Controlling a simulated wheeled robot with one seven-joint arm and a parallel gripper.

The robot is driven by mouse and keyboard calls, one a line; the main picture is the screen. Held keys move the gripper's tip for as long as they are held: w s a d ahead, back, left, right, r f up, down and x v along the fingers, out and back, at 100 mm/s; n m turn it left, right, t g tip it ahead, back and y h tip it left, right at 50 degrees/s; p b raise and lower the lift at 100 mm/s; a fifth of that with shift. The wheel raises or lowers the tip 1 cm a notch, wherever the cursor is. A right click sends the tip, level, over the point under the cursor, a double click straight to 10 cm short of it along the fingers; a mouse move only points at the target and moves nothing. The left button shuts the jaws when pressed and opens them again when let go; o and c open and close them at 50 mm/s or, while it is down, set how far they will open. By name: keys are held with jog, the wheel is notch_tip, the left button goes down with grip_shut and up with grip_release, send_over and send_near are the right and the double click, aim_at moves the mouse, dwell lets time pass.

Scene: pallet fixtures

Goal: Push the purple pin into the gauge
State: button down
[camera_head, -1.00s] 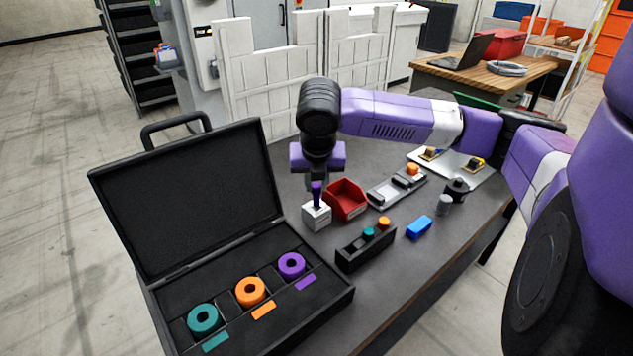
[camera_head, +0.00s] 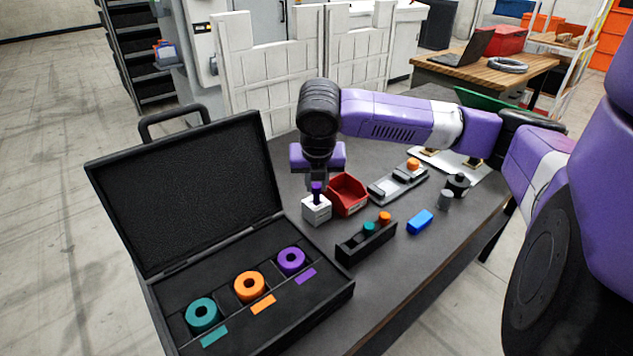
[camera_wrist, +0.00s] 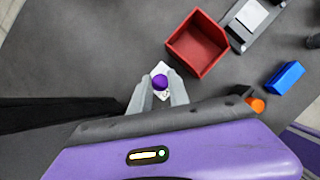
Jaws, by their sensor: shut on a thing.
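The purple pin (camera_head: 317,193) stands upright at the top of the small white block (camera_head: 316,212), which I take to be the gauge. Its lower end is in or at the top of the block; how deep it sits I cannot tell. My gripper (camera_head: 317,184) points straight down over the block, shut on the pin. In the wrist view the round purple pin head (camera_wrist: 160,82) shows between the two grey fingertips (camera_wrist: 160,90). The white block (camera_wrist: 160,68) lies under it, mostly hidden by the fingers and pin.
A red bin (camera_head: 347,193) stands close to the right of the block. A black holder (camera_head: 365,245) with teal and orange pins stands in front. An open black case (camera_head: 330,300) with teal, orange and purple rings fills the left. A blue block (camera_head: 420,222) lies at right.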

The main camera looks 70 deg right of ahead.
jog(key=c, duration=0.8)
grip_release()
jog(key=shift+o, duration=0.2)
jog(key=shift+r, duration=0.1)
notch_tip(320, 180, up, 9)
jog(key=p, duration=0.7)
